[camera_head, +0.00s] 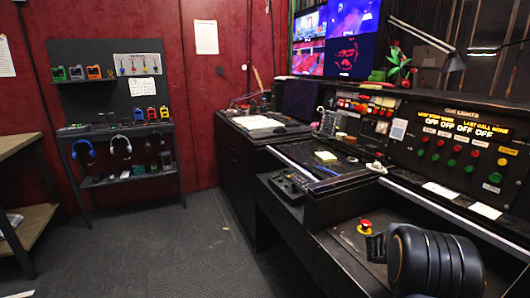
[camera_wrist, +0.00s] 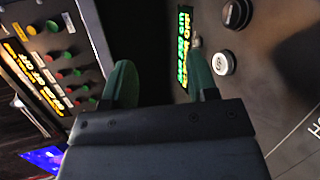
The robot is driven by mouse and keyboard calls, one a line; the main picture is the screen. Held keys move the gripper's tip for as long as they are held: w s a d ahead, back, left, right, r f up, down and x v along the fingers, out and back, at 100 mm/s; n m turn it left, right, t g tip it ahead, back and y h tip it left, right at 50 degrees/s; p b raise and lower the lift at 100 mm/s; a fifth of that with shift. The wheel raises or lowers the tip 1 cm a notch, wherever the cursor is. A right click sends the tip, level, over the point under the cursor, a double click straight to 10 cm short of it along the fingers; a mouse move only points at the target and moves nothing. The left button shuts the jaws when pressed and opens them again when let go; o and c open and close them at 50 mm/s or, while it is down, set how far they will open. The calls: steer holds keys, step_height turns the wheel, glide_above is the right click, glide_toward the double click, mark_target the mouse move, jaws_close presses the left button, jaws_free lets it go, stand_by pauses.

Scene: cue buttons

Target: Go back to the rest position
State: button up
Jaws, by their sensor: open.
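My gripper (camera_wrist: 162,82) shows in the wrist view with its two green fingers apart and nothing visible held between them. A dark gap and a strip of glowing yellow-green lettering (camera_wrist: 184,50) show behind the fingers. The cue lights panel (camera_head: 500,150), with red and green buttons and lit "OFF" readouts, stands at the right in the head view. A panel with similar buttons (camera_wrist: 65,72) shows tilted at the left of the wrist view. I cannot make out my gripper in the head view.
A black desk (camera_head: 325,207) runs along the right. A shelf stand (camera_head: 125,186) with headsets stands by the red wall, and a wooden shelf (camera_head: 28,228) is at the left edge. Grey floor (camera_head: 170,255) between them is clear. Screens (camera_head: 337,40) hang at the back.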

steer(key=s+a+r+m+g+y+p, duration=0.1)
steer(key=s+a+r+m+y+p, duration=0.1)
steer(key=s+a+r+y+p, duration=0.45)
steer(key=s+a+r+m+g+y+p, duration=0.1)
steer(key=s+a+m+y, duration=0.15)
steer(key=s+a, duration=0.75)
steer(key=s+a+r+t+y+p, duration=0.1)
steer(key=a+r+y+p, duration=0.1)
steer(key=a+r+p, duration=0.2)
steer(key=s+a+r+t+y+p, duration=0.2)
steer(key=a+r+y+p, duration=0.1)
steer(key=a+r, duration=0.7)
steer(key=a+n+p, duration=0.1)
steer(key=a, duration=0.2)
steer(key=shift+s+a+t+p, duration=0.15)
steer(key=shift+t+p, duration=0.15)
steer(key=shift+p, duration=0.05)
